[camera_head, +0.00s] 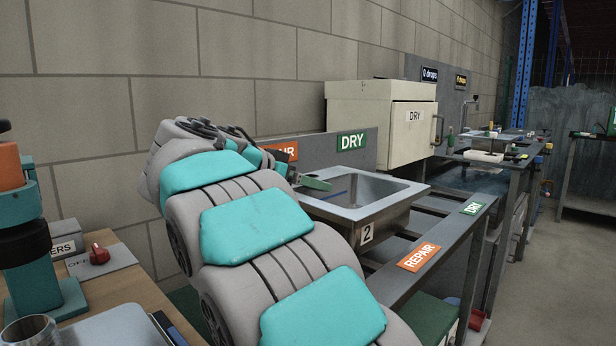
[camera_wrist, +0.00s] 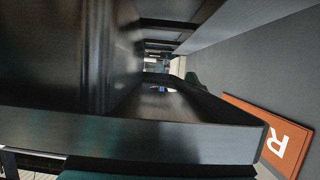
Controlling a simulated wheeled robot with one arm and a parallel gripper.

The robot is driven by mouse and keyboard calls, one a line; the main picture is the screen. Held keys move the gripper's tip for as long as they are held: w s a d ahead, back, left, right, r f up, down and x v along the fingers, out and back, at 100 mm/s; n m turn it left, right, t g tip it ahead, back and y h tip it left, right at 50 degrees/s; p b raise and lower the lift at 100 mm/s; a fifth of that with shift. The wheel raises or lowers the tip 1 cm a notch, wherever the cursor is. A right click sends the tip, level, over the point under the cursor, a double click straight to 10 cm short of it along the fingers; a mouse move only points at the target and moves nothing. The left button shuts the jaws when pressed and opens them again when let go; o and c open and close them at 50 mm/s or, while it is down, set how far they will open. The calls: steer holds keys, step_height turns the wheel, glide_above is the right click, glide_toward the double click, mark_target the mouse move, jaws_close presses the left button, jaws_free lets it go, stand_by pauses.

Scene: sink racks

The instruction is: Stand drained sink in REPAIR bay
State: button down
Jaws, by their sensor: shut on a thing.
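A steel sink (camera_head: 392,217) marked with a "2" tag (camera_head: 367,234) sits in the head view, bowl up and roughly level, over the near part of the rack. My gripper (camera_head: 316,184) is shut on the sink's left rim. In the wrist view the sink's grey metal (camera_wrist: 120,135) fills the near left and bottom. The orange REPAIR label (camera_head: 418,257) is on the rack's front rail, just right of the sink. A second orange sign (camera_head: 285,150) on the back panel is partly hidden by my arm. I cannot tell whether the sink touches the rails.
Green DRY labels mark the back panel (camera_head: 351,141) and front rail (camera_head: 473,208). A cream DRY cabinet (camera_head: 382,120) stands behind the rack. A wooden bench (camera_head: 110,270) with a red knob (camera_head: 99,254) is at left. Open floor (camera_head: 545,270) lies at right.

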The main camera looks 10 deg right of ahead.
jaws_free()
steer(key=shift+s, duration=0.1)
steer(key=v, duration=1.1)
steer(key=shift+r, duration=0.15)
steer(key=shift+s+a+r, duration=0.1)
steer(key=shift+s+a, duration=0.1)
steer(key=shift+a, duration=0.15)
